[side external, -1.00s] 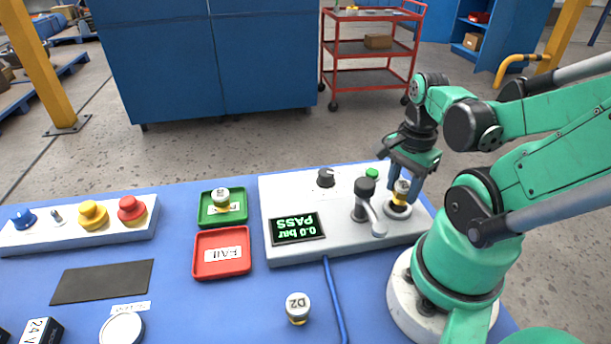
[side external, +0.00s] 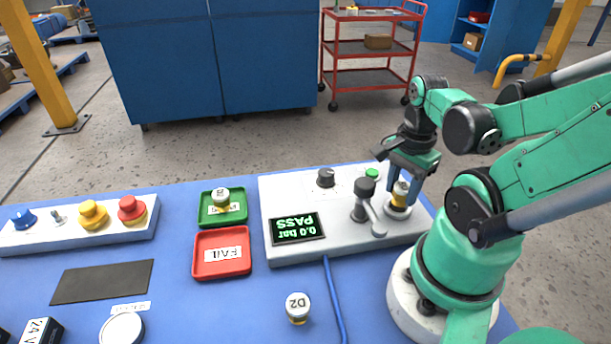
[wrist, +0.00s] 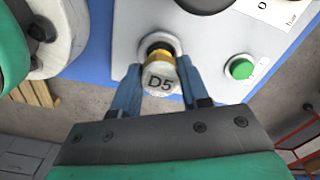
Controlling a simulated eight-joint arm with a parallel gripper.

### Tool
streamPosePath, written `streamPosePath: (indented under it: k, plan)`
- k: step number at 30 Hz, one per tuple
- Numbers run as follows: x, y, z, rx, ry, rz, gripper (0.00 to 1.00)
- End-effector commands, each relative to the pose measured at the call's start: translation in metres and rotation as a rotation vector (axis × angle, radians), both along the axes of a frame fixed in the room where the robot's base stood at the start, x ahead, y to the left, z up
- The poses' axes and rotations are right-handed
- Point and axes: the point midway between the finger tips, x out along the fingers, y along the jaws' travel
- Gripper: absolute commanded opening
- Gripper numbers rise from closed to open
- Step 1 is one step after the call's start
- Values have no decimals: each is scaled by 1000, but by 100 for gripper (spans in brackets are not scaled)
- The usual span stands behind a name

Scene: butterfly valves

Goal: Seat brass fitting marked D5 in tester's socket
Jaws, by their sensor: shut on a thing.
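The brass fitting marked D5 (wrist: 160,80) is between the blue fingers of my gripper (wrist: 162,85) in the wrist view, its label facing the camera. My gripper (side external: 401,192) is shut on it at the right end of the grey tester (side external: 285,252). The fitting (side external: 399,194) stands about upright over the socket (side external: 398,212), its lower end at or in the ring; I cannot tell how deep it sits. The socket's ring (wrist: 160,42) shows behind the fitting in the wrist view. The tester's display (side external: 297,228) reads "0.0 bar PASS".
A lever valve (side external: 366,205) stands just left of the socket. A green button (side external: 371,174) and a black knob (side external: 326,178) are behind. A fitting D2 (side external: 298,307) stands in front. A green tray (side external: 207,222) holds another fitting; a red FAIL tray (side external: 220,272) holds no fitting.

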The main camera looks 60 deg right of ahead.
Motion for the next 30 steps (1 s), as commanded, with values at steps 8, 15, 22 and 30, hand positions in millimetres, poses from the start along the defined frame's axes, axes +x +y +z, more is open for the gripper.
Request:
streamPosePath:
  k: [8,15,22,30]
  plan:
    - [0,0,0,0,0,0,0]
    - [0,0,-6,0,0,0,0]
    - [0,0,-8,0,0,0,0]
    - [0,0,-8,0,0,0,0]
